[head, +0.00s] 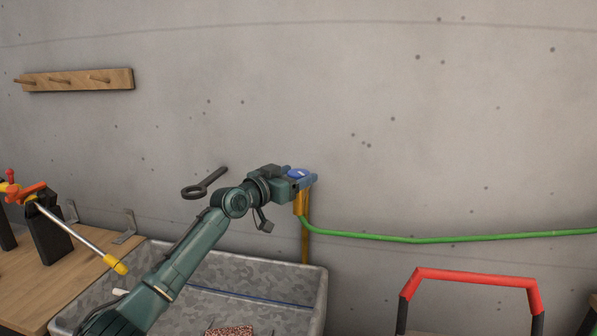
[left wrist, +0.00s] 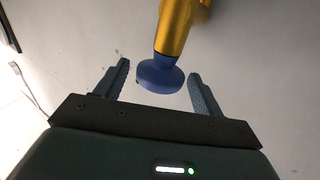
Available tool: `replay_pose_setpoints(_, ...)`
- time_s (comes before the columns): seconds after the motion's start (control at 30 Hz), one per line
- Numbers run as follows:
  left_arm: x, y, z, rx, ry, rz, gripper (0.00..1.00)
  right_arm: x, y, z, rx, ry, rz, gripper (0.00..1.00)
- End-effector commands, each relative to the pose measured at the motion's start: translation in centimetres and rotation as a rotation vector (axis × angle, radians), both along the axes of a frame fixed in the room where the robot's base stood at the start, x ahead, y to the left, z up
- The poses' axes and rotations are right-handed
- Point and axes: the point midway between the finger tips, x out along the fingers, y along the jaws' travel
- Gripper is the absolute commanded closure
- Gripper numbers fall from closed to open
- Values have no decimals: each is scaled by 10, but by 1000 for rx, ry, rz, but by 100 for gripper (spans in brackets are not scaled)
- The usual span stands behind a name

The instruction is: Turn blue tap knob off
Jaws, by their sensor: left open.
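The blue tap knob (head: 298,173) is a round disc on a brass tap (head: 301,203) against the concrete wall. In the left wrist view the blue knob (left wrist: 160,77) sits between the two finger tips, with the brass tap body (left wrist: 174,28) behind it. My left gripper (head: 304,180) is open around the knob; it also shows in the left wrist view (left wrist: 158,80). A gap shows between each finger and the knob there. In the head view the gripper hides part of the knob and tap. My right gripper is not in view.
A green hose (head: 440,239) runs right from the tap. A grey basin (head: 318,290) stands below. A wooden bench (head: 20,292) with tools is at the left. A dark ring-ended tool (head: 204,183) hangs on the wall. A red-handled frame (head: 475,276) stands at the right.

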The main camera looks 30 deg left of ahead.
Motion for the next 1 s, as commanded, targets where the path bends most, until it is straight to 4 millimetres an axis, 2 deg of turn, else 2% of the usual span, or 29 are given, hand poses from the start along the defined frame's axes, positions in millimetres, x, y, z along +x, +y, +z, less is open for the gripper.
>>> replay_pose_setpoints(0.2, 14, -4, 0, 1, 0, 0, 32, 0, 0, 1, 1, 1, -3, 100)
replay_pose_setpoints(0.5, 15, -4, 0, 2, 0, 0, 32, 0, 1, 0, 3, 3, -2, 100)
replay_pose_setpoints(1.0, 15, -4, 0, 2, 0, 0, 72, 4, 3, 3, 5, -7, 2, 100)
